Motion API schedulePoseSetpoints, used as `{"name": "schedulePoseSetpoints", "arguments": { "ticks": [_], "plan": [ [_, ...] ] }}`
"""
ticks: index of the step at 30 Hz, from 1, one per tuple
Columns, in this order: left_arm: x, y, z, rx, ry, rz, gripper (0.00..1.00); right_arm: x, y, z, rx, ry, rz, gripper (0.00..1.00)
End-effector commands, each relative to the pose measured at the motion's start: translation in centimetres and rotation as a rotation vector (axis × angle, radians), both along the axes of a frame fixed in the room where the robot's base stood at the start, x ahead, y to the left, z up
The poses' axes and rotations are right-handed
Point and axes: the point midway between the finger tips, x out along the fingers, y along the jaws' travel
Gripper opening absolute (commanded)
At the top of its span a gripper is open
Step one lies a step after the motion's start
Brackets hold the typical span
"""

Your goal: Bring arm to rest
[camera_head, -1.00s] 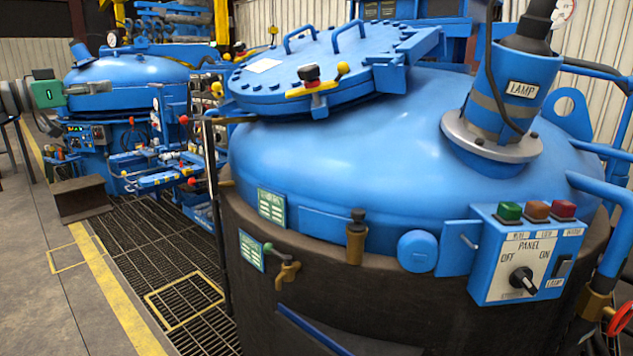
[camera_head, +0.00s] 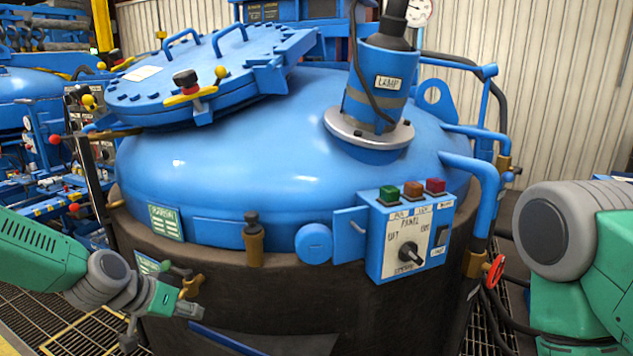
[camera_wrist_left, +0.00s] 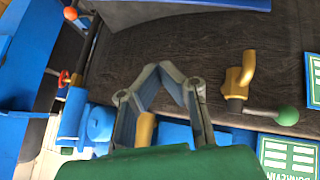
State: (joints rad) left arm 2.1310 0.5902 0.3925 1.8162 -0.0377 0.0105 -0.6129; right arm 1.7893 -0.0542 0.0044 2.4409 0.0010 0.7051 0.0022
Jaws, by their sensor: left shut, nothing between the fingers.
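My left arm (camera_head: 42,254), green and grey, comes in from the left in the head view. Its gripper (camera_head: 180,308) is in front of the furnace's dark lower wall, close to a brass tap (camera_head: 191,285). In the left wrist view the fingertips of the left gripper (camera_wrist_left: 166,70) come together with nothing between them. The brass tap (camera_wrist_left: 238,78) with its green-knobbed lever (camera_wrist_left: 287,115) shows to the right of the fingers there; I cannot tell the exact gap. My right arm (camera_head: 575,260) shows at the right edge; its gripper is out of view.
The large blue furnace dome (camera_head: 270,165) fills the middle. A control panel (camera_head: 410,240) with green, orange and red buttons sits on its front. A red handwheel (camera_head: 495,270) is at right. Grating floor (camera_head: 90,335) lies at lower left.

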Motion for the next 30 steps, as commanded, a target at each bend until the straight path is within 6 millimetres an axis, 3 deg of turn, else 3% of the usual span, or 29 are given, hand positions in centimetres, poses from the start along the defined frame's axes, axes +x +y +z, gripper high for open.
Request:
{"name": "schedulePoseSetpoints", "arguments": {
  "ticks": [1,3,5,9,12,16,18,21,30],
  "plan": [
    [-2.8,-1.2,-3.2,0.025,0.065,0.000,0.00,0.0,0.0,0.0,0.000,0.000,0.000,0.00],
    [-6.6,-2.1,-6.9,0.057,0.141,0.017,0.00,0.0,0.0,0.0,0.000,0.000,0.000,0.00],
    [-10.2,-2.7,-9.8,0.091,0.204,0.033,0.00,0.0,0.0,0.0,0.000,0.000,0.000,0.00],
    [-19.5,-2.5,-15.3,0.185,0.343,0.076,0.00,0.0,0.0,0.0,0.000,0.000,0.001,0.00],
    [-26.1,-1.4,-17.5,0.265,0.422,0.111,0.00,0.0,0.0,0.0,0.000,0.000,0.001,0.00],
    [-32.8,0.6,-18.4,0.356,0.488,0.153,0.00,0.0,0.0,0.0,0.000,0.000,0.001,0.00],
    [-35.2,1.4,-18.3,0.392,0.506,0.169,0.00,0.0,0.0,0.0,0.000,0.000,0.001,0.00],
    [-37.0,2.2,-18.0,0.422,0.519,0.185,0.00,0.0,0.0,0.0,0.000,0.000,0.001,0.00],
    [-37.5,2.7,-18.0,0.427,0.522,0.194,0.00,0.0,0.0,0.0,0.000,0.000,0.000,0.00]
  ]
}}
